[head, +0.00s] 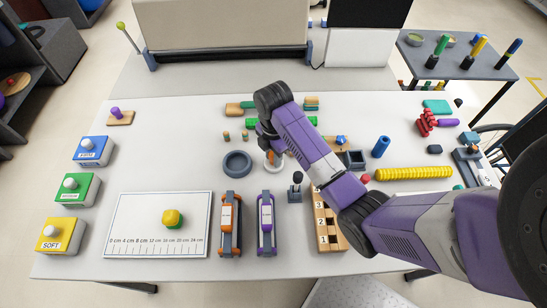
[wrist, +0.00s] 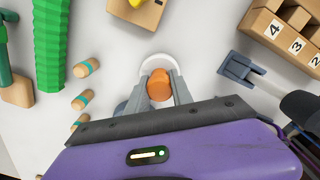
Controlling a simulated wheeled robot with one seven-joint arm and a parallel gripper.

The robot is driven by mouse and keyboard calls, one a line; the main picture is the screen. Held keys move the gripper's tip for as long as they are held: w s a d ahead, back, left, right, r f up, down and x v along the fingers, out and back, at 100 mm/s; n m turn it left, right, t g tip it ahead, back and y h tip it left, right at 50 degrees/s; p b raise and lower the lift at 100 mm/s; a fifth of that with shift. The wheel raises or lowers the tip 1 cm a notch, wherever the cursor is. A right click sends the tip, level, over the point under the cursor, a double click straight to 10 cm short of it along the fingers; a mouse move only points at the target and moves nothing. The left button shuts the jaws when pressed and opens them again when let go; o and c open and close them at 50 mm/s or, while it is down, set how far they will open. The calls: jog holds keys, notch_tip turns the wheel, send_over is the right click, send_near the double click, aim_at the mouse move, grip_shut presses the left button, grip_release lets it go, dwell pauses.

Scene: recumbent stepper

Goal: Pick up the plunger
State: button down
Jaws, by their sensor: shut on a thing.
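The plunger (wrist: 160,85) looks like a short orange knob over a round white base. In the wrist view it stands between the two grey fingers of my gripper (wrist: 160,92), which are shut on it. In the head view only a small white and orange part of it (head: 273,159) shows below my wrist, and my arm hides the rest. I cannot tell whether its base touches the table.
A dark grey ring (head: 237,163) lies just left of my gripper, and a small dark joystick (head: 295,187) stands to the lower right. A numbered wooden block (head: 327,222) is nearby. Wooden pegs (wrist: 86,68) and a green ribbed piece (wrist: 49,45) lie left.

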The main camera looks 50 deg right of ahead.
jog(key=shift+r, duration=0.7)
notch_tip(320, 180, up, 18)
jog(key=p, duration=0.6)
jog(key=shift+r+p, duration=0.2)
jog(key=shift+p, duration=0.15)
jog(key=c, duration=1.9)
grip_release()
grip_shut()
jog(key=shift+f, duration=0.15)
